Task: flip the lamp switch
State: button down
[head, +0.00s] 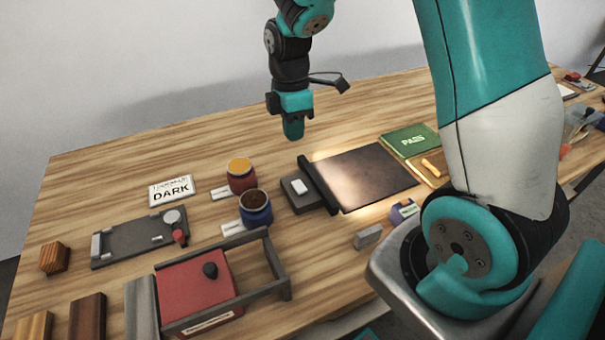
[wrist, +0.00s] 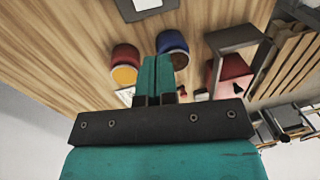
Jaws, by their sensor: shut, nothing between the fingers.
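The lamp switch looks to be the small dark grey box with a white rocker (head: 299,187), beside the dark panel (head: 365,178) near the middle of the table in the head view. What looks like the same box shows cut off at the top edge of the wrist view (wrist: 145,5). Warm light falls on the panel. My gripper (head: 293,131) is above the table, behind the switch and apart from it. Its teal fingers (wrist: 158,62) are together and empty, pointing down in the head view. Which side of the rocker is pressed is too small to tell.
A red jar (head: 241,177) and a blue jar (head: 256,211) stand left of the switch. A sign reading DARK (head: 173,190) lies farther left. A red box (head: 199,290) with a grey frame is in front. The green PASS pad (head: 408,141) is right. The table's back is clear.

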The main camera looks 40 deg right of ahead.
jog(key=d, duration=0.1)
jog(key=p, duration=0.3)
send_near(301, 189)
jog(key=f, duration=0.7)
jog(key=shift+s+f, duration=0.25)
jog(key=shift+s, duration=0.15)
